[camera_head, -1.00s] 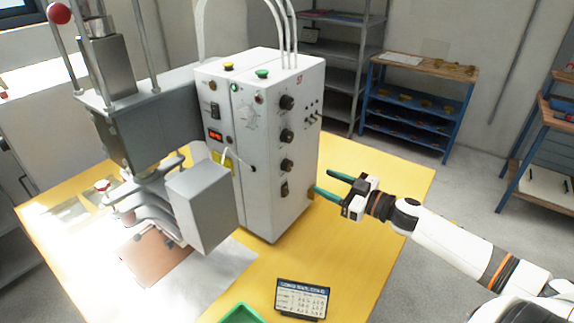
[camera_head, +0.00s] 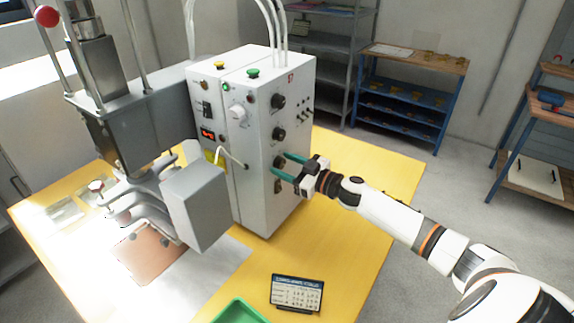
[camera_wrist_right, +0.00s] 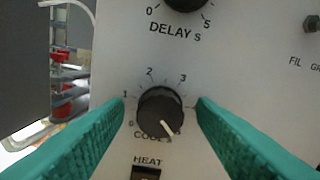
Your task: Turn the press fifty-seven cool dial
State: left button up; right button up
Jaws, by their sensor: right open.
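The cool dial (camera_wrist_right: 160,112) is a round black knob on the white press control box (camera_head: 245,140). Its pale pointer line aims down and to the right, and part of its scale and label is covered. In the head view the dial (camera_head: 279,161) sits low in the column of black knobs. My right gripper (camera_head: 280,163) is open, with its green fingers at the panel on either side of the dial. In the right wrist view a gap shows between each finger and the knob. My left gripper is not in view.
The delay dial (camera_wrist_right: 185,2) is just above and a heat switch (camera_wrist_right: 146,172) just below. Toggles (camera_head: 303,110) are on the panel's right.

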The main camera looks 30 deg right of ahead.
jog(key=c, duration=1)
jog(key=shift+o, duration=0.2)
